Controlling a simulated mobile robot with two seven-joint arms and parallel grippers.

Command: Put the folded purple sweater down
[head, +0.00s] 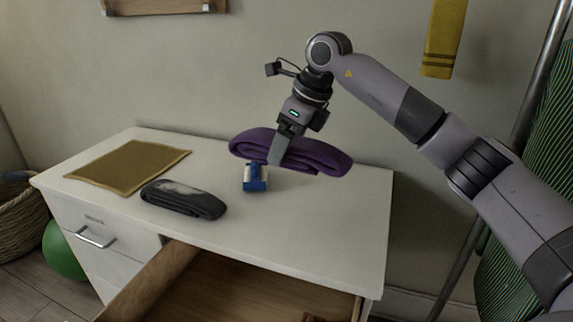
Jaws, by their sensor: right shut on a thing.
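The folded purple sweater (318,158) is in the head view, held at the back right of the white dresser top. My right gripper (279,152) points down and is shut on the sweater's near edge, with a finger showing in front of the cloth. The sweater tilts slightly, its right end lower. I cannot tell whether its underside touches the dresser top (310,215). My left gripper is not in view.
A blue-and-white small object (255,178) stands just below the sweater. A folded dark garment (183,199) and a tan cloth (130,165) lie to the left. An open drawer (245,290) juts out in front. The dresser top's right front is clear.

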